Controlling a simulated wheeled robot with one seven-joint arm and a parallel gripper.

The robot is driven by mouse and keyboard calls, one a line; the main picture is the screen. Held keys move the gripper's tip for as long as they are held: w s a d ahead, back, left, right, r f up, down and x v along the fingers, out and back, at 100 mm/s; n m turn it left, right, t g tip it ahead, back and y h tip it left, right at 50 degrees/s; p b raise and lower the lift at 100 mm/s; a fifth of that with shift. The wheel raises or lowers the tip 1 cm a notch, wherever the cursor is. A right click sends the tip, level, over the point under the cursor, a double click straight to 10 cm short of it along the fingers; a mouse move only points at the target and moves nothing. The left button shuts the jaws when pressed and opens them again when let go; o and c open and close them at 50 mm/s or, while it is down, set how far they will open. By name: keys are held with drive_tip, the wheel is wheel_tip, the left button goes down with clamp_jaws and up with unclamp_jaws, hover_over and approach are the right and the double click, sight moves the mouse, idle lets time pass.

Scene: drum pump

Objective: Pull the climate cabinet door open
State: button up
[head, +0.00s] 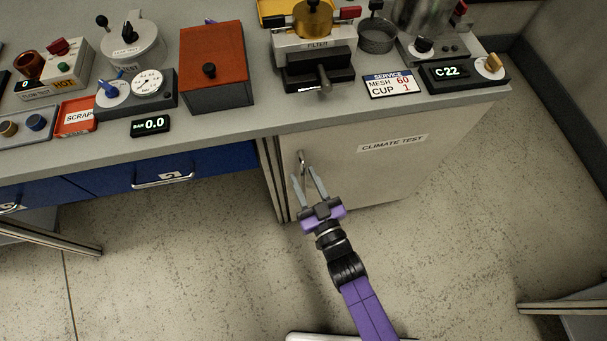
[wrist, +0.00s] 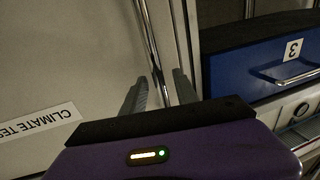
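The climate cabinet door (head: 390,170) is a pale panel under the bench, marked CLIMATE TEST, and it looks shut. Its upright metal bar handle (head: 301,157) is near the door's left edge. In the wrist view the handle (wrist: 151,45) runs down between my two grey fingers. My gripper (head: 304,176) is open in front of the door, with one finger on each side of the handle; it also shows in the wrist view (wrist: 159,84). The fingers are apart from each other, with gaps beside the bar. The handle's lower end is partly hidden by the fingers.
The bench top (head: 225,118) above holds devices and signs. The floor (head: 190,260) in front is clear. A table-like edge (head: 565,308) is at the lower right.

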drive_tip(key=shift+w+a, duration=0.2)
drive_tip(key=shift+w, duration=0.3)
clamp_jaws()
idle(1.2)
